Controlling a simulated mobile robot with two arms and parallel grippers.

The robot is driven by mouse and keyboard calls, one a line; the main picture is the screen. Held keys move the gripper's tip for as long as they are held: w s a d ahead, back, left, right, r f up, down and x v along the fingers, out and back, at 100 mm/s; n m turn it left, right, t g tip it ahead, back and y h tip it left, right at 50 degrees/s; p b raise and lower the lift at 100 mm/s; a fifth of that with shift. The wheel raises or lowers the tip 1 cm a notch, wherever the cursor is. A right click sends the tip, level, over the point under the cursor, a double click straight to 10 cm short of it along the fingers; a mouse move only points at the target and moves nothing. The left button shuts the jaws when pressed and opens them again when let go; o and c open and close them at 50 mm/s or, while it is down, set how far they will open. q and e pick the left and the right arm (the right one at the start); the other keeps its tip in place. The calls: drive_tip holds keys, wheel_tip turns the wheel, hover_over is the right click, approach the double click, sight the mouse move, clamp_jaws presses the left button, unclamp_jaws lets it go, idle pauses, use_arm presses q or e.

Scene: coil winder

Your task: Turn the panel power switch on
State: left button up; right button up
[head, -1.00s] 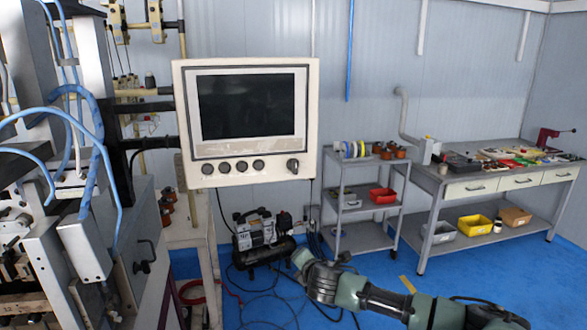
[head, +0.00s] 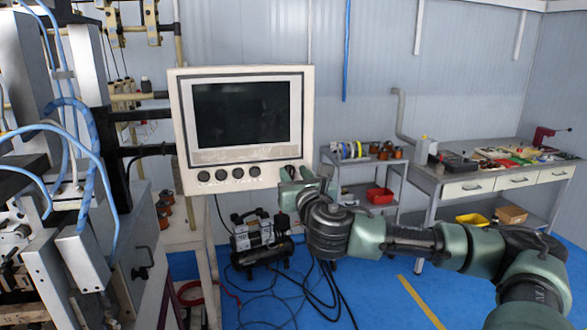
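The control panel (head: 309,110) is a cream box with a dark, blank screen (head: 243,114), hanging at the centre left. A row of dark round buttons (head: 221,175) runs along its lower edge. The power switch, a dark knob at the panel's lower right corner, is now mostly hidden by my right gripper (head: 293,176). The green-grey gripper is at that corner, with its tips at the knob's place. I cannot tell whether its fingers touch or hold the knob, or how far apart they are. My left gripper is not in view.
A winding machine with blue hoses (head: 95,150) fills the left side. A compressor (head: 262,240) and loose cables lie on the blue floor below the panel. A grey shelf cart (head: 345,185) and a workbench (head: 435,185) stand at the right.

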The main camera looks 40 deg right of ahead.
drive_tip(key=shift+w+d, duration=0.15)
drive_tip(key=shift+w, duration=0.25)
clamp_jaws()
drive_tip(key=m+b, duration=0.1)
drive_tip(key=m, duration=0.2)
drive_tip(key=m+b, duration=0.2)
drive_tip(key=m, duration=0.1)
drive_tip(key=m+b, duration=0.2)
drive_tip(key=m, duration=0.1)
drive_tip(key=shift+s+d+f, duration=0.25)
drive_tip(key=shift+d+f, duration=0.1)
drive_tip(key=shift+d, duration=0.05)
drive_tip(key=m+b, duration=0.1)
drive_tip(key=m, duration=0.1)
drive_tip(key=m+b, duration=0.1)
drive_tip(key=m, duration=0.1)
drive_tip(key=shift+d+f+m, duration=0.1)
drive_tip(key=shift+f+m, duration=0.1)
drive_tip(key=shift+m, duration=0.2)
drive_tip(key=shift+f+m+b, duration=0.1)
drive_tip(key=shift+m+b, duration=0.85)
drive_tip(key=shift+m, duration=1.15)
